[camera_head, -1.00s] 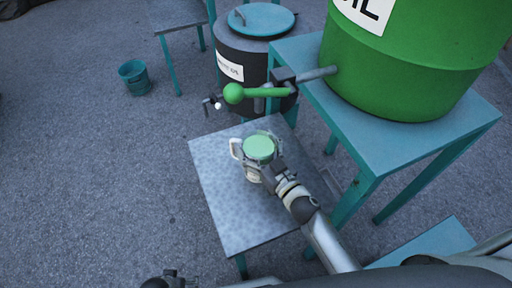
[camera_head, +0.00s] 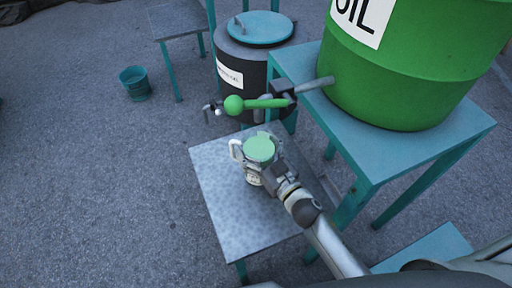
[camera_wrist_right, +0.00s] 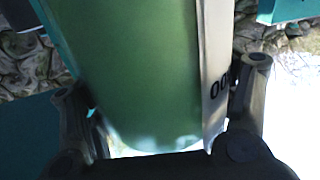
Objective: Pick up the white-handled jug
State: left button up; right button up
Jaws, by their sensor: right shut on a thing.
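The white-handled jug (camera_head: 259,149) has a green top and a pale body, with its white handle on the left. It is upright over the grey-topped small table (camera_head: 225,205); I cannot tell whether its base touches the top. My right gripper (camera_head: 262,163) is shut on the jug's body from the front right, its fingers on both sides. In the right wrist view, the jug's green side (camera_wrist_right: 140,75) fills the space between the two fingers, with a white strip bearing dark marks. My left gripper is not in view.
A large green oil drum (camera_head: 405,70) stands on a teal stand (camera_head: 450,125) at the right. Its pipe and green-handled valve (camera_head: 235,104) reach out behind the jug. A dark lidded barrel (camera_head: 255,65) stands behind. A teal bucket (camera_head: 135,84) is on open ground at left.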

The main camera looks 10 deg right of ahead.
jog(key=v, duration=1.7)
jog(key=shift+s, duration=0.15)
jog(key=shift+s+r, duration=0.1)
